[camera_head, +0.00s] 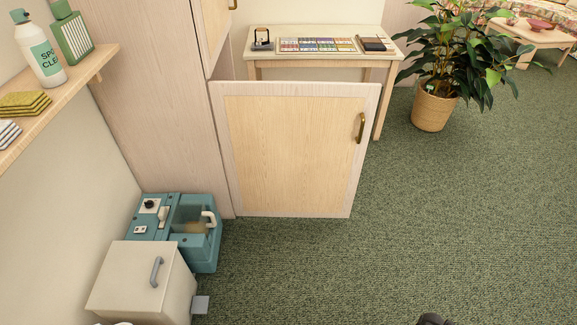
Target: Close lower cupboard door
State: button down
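The lower cupboard door (290,150) stands open, swung out to the right from the tall pale wood cupboard (160,90). Its outer panel faces me, with the hinge side at the left. A brass handle (361,127) is near its upper right edge. The inside of the lower cupboard is hidden behind the door. The upper cupboard door (214,32) shows in part above it. My gripper is not seen. Only a small dark piece shows at the bottom edge, right of centre, and I cannot tell what it is.
A teal machine (180,228) and a beige pedal bin (147,277) stand at the lower left. A desk (325,63) is behind the door, and a potted plant (433,105) is to its right. A wall shelf (62,102) holds bottles. Green carpet (450,220) is clear at right.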

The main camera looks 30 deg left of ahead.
aim_at(290, 149)
jog(key=z, duration=0.2)
jog(key=k, duration=0.6)
jog(key=u, duration=1.35)
jog(key=i, duration=1.05)
jog(key=u, duration=0.1)
jog(key=k, duration=0.55)
jog(key=u, duration=0.05)
